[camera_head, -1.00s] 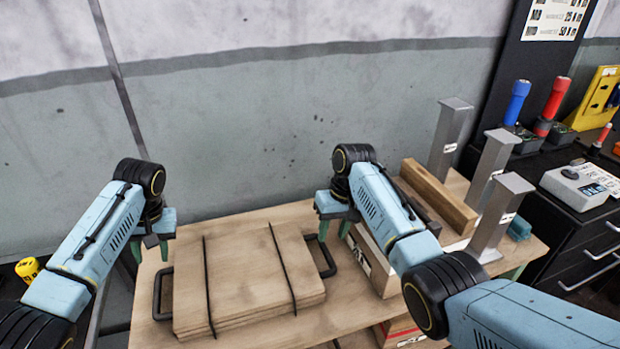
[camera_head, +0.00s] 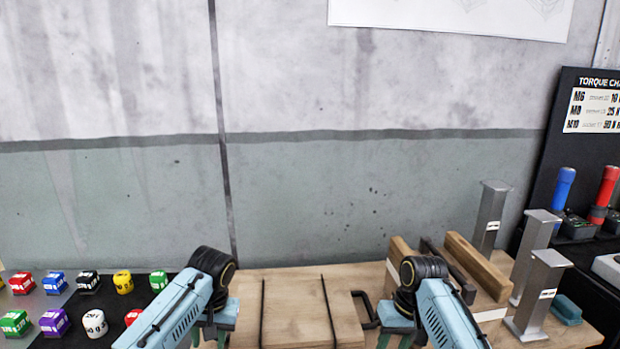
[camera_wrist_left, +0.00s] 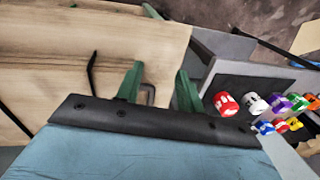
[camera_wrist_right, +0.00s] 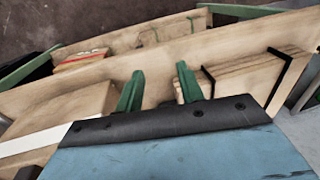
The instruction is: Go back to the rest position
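My left gripper (camera_head: 209,338) points down at the left end of the strapped wooden board stack (camera_head: 295,305). In the left wrist view its green fingers (camera_wrist_left: 157,90) stand apart with nothing between them; a dark handle shows behind the gap. My right gripper (camera_head: 396,340) hangs at the right end of the stack, beside its black handle (camera_head: 366,310). In the right wrist view its fingers (camera_wrist_right: 160,88) are apart and empty. The fingertips in the head view are partly cut off by the lower edge.
Grey metal posts (camera_head: 490,215) and wooden bars (camera_head: 478,266) stand on the table's right. The wall is behind.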

